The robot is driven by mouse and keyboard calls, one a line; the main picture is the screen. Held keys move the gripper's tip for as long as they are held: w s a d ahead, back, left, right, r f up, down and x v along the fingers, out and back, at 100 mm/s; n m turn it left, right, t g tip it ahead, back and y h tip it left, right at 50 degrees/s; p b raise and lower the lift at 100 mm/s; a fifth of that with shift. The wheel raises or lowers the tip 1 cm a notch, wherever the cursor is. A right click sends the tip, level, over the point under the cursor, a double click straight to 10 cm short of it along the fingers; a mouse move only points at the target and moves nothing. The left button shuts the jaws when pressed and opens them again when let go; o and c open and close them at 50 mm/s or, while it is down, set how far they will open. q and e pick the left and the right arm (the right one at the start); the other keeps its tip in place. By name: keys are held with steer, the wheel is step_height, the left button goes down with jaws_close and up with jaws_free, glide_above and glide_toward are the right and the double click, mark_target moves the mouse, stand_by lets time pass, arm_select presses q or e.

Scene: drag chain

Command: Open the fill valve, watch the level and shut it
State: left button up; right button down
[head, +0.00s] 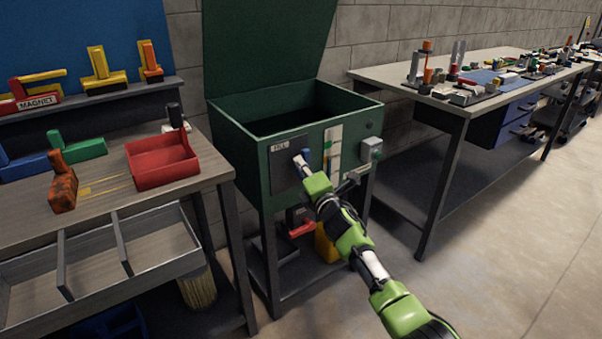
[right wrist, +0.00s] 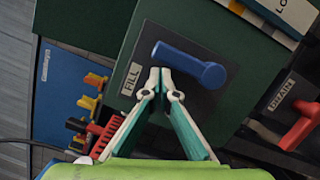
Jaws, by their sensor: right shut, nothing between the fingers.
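The green tank (head: 262,170) stands between the two benches with its lid raised. Its front carries a dark plate marked FILL. The fill valve's blue lever (right wrist: 190,64) shows clearly in the right wrist view; in the head view only a bit of blue shows behind my gripper. My right gripper (head: 299,160) is at this plate. In the right wrist view its fingertips (right wrist: 164,73) are together and empty, just beside the blue lever; I cannot tell whether they touch it. A pale level gauge (head: 333,150) is right of the plate. My left gripper is out of view.
A grey box (head: 371,149) is at the tank's right. A bench with a red tray (head: 163,172) stands left, another workbench (head: 450,98) right. The floor at right is clear.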

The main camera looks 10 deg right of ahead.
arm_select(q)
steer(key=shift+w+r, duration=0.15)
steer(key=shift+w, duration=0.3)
arm_select(e)
steer(key=shift+w+d+r, duration=0.15)
steer(key=shift+w+d, duration=0.05)
steer(key=shift+d, duration=0.05)
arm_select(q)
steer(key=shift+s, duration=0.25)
arm_select(e)
steer(key=shift+d, duration=0.1)
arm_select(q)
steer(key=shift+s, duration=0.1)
arm_select(e)
steer(key=s+d+f, duration=0.1)
steer(key=s, duration=1.1)
steer(key=shift+d, duration=0.3)
